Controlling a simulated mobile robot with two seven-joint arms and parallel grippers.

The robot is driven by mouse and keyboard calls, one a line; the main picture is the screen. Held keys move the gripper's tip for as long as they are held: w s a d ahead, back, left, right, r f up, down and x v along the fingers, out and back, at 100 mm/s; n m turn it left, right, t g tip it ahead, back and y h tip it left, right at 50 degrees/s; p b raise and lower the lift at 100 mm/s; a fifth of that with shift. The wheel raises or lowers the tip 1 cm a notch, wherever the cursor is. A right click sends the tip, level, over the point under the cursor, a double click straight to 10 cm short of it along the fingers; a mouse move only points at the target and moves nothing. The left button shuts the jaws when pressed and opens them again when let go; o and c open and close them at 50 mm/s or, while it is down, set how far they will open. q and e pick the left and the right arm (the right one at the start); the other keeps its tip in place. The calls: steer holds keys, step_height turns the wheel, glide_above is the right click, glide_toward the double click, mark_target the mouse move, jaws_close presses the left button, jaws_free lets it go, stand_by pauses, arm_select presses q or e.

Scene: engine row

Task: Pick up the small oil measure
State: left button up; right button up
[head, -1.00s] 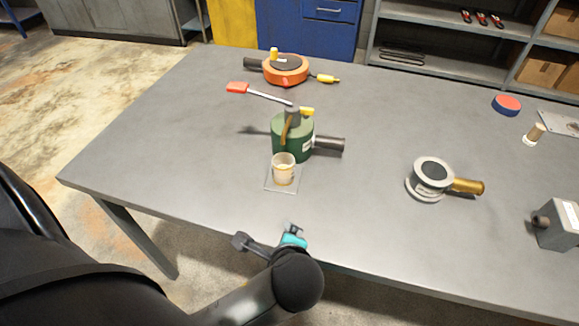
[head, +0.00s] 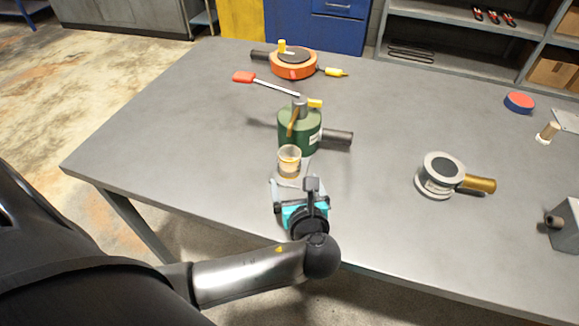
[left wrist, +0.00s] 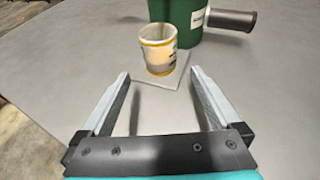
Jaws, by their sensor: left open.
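The small oil measure (head: 289,161) is a small clear cup with amber-yellow bands. It stands upright on a thin square plate (head: 287,183) near the table's front edge, just in front of a green cylinder engine. In the left wrist view the measure (left wrist: 158,50) is ahead, beyond the fingertips and roughly between their lines. My left gripper (head: 298,184) is at the front edge of the plate, pointing at the measure. In the left wrist view its two fingers (left wrist: 160,75) are apart with nothing between them. My right gripper is out of view.
The green engine (head: 297,130) with a dark side pipe stands right behind the measure. Farther back are a red-tipped tool (head: 243,77) and an orange round engine (head: 294,64). A silver engine (head: 442,172) stands right. The table (head: 180,135) is clear to the left.

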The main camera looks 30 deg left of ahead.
mark_target(291, 170)
arm_select(q)
steer(key=b+x, duration=0.2)
steer(key=x, duration=0.5)
steer(key=shift+w+a+r, duration=0.1)
steer(key=shift+w, duration=0.05)
steer(key=shift+c, duration=0.3)
steer(key=c, duration=1.4)
jaws_close()
steer(key=shift+r, duration=0.1)
